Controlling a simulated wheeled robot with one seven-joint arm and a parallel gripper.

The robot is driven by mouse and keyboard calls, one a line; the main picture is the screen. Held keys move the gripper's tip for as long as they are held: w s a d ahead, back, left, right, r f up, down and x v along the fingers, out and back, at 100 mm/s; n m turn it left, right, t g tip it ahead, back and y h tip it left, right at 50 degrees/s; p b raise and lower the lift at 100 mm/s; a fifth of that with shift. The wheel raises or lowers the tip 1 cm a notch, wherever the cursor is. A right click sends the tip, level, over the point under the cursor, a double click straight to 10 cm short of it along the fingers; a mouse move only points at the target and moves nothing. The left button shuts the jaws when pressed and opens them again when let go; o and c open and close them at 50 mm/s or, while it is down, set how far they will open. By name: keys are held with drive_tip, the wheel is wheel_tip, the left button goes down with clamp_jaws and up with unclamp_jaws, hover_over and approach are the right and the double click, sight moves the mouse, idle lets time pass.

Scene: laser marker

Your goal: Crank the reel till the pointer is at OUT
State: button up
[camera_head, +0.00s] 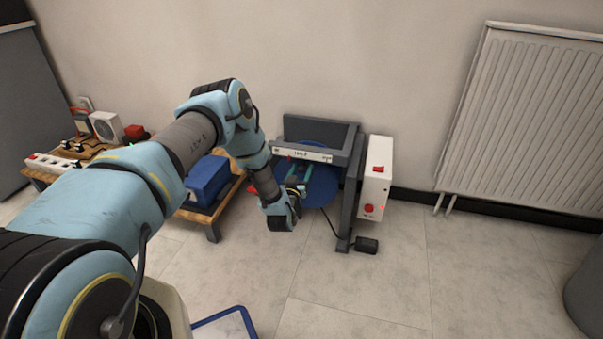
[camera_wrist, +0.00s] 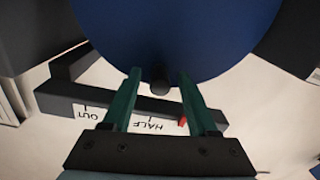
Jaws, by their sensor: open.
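The blue reel (camera_head: 322,190) stands upright in a dark grey frame (camera_head: 350,192); its disc (camera_wrist: 180,30) fills the top of the wrist view. A dark crank knob (camera_wrist: 158,76) sticks out from the disc. My gripper (camera_wrist: 160,80) is open, with one green finger on each side of the knob; contact cannot be told. A white scale (camera_head: 303,153) crosses the frame. In the wrist view it appears upside down, with the OUT label (camera_wrist: 88,112) at left and HALF (camera_wrist: 148,125) nearer the middle. The red pointer (camera_wrist: 183,122) is just right of HALF there, on the side away from OUT.
A white box with red buttons (camera_head: 377,170) is beside the frame. A dark pedal-like block (camera_head: 367,245) lies on the floor. A low wooden table with a blue case (camera_head: 207,182) stands at left. A radiator (camera_head: 525,120) is at right; the front floor is mostly clear.

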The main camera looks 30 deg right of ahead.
clamp_jaws()
idle(0.5)
idle(0.3)
